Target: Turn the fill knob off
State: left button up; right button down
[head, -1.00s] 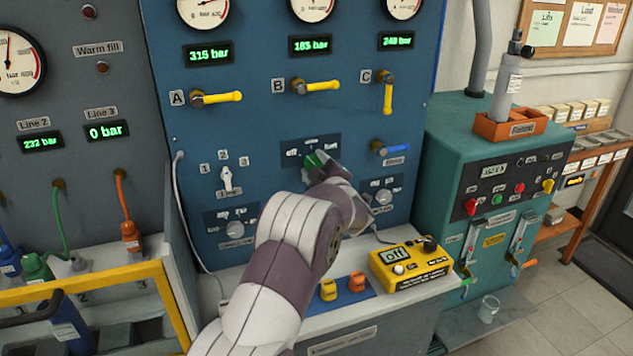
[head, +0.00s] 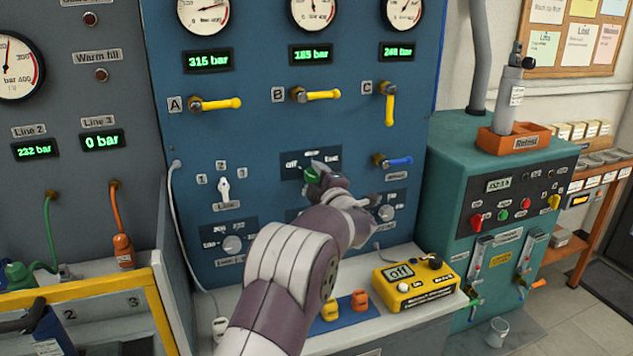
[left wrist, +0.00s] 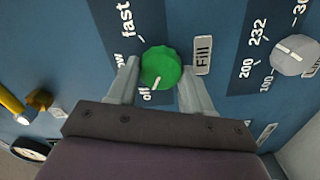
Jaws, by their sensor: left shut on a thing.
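The green fill knob (left wrist: 160,66) sits on the blue panel with its "Fill" label beside it. In the left wrist view, its pale mark points close to the word "off"; "fast" and a partly covered word lie further round. My left gripper (left wrist: 156,84) has one finger on each side of the knob and is shut on it. In the head view, the left gripper (head: 322,180) is at the panel, and only part of the green knob (head: 309,173) shows past it. My right gripper is not in view.
Yellow valve handles (head: 218,104) lie above, and a blue handle (head: 398,161) is to the right. A grey knob (left wrist: 296,55) is beside the fill knob. A yellow tester reading "off" (head: 418,281) stands on the ledge below.

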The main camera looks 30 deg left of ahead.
pick_arm(q)
jog(key=o, duration=1)
jog(key=shift+o, duration=0.2)
jog(key=b+v, duration=0.1)
jog(key=v, duration=1.1)
jog(key=shift+s+d, duration=0.2)
jog(key=shift+s, duration=0.15)
jog(key=shift+w+f, duration=0.1)
